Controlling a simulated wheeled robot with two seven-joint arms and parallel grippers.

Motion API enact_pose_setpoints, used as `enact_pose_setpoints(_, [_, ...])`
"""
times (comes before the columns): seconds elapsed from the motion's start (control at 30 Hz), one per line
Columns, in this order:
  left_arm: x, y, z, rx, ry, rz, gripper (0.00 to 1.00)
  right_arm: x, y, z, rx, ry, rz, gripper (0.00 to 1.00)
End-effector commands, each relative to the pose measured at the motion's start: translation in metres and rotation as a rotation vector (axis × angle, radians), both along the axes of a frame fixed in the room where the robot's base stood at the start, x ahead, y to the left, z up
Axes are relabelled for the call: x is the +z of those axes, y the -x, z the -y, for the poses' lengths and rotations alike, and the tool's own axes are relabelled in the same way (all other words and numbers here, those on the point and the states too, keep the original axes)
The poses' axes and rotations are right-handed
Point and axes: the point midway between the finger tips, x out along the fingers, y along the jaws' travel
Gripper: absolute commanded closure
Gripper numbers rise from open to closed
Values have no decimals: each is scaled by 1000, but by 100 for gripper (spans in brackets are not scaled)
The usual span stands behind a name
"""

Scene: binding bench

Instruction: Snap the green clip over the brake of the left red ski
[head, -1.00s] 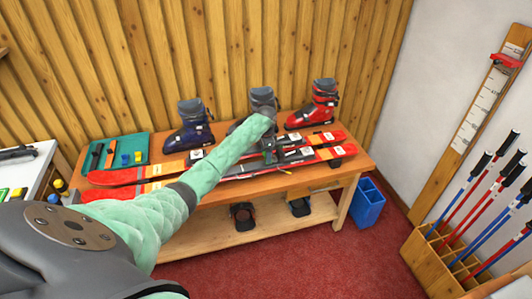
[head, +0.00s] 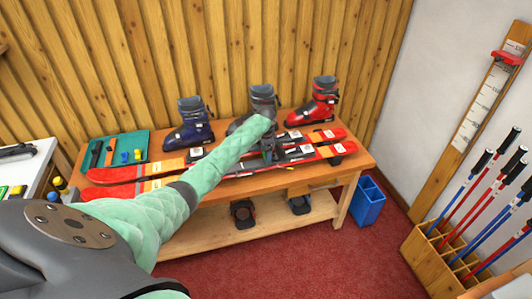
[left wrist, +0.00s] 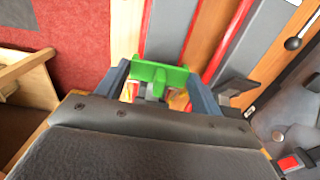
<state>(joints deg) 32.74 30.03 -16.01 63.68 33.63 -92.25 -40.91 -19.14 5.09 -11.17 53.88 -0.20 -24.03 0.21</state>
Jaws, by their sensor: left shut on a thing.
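Two red skis lie side by side along the workbench, the far one (head: 326,135) behind the near one (head: 330,152). Their orange and yellow fronts point left. My left gripper (head: 270,154) is over the skis' binding area, and its arm hides part of them. In the left wrist view its two fingers (left wrist: 161,92) are shut on the green clip (left wrist: 160,74), which spans between them. A grey, red-edged strip of ski (left wrist: 170,28) lies beyond the clip. Small grey parts show under the clip; I cannot tell whether it touches the brake. My right gripper is out of view.
Blue (head: 194,124), grey (head: 262,100) and red (head: 318,103) boots stand behind the skis. A teal tray (head: 143,137) of tools lies at the bench's left end. A blue bin (head: 367,203) and a pole rack (head: 432,262) stand at right.

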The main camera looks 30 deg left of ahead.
Motion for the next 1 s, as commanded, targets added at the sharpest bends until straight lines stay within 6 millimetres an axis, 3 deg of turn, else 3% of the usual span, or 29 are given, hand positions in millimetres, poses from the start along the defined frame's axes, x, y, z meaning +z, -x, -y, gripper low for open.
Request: enact_pose_setpoints(1.0, [-21, 0, 0, -1, 0, 0, 59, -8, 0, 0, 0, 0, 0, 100])
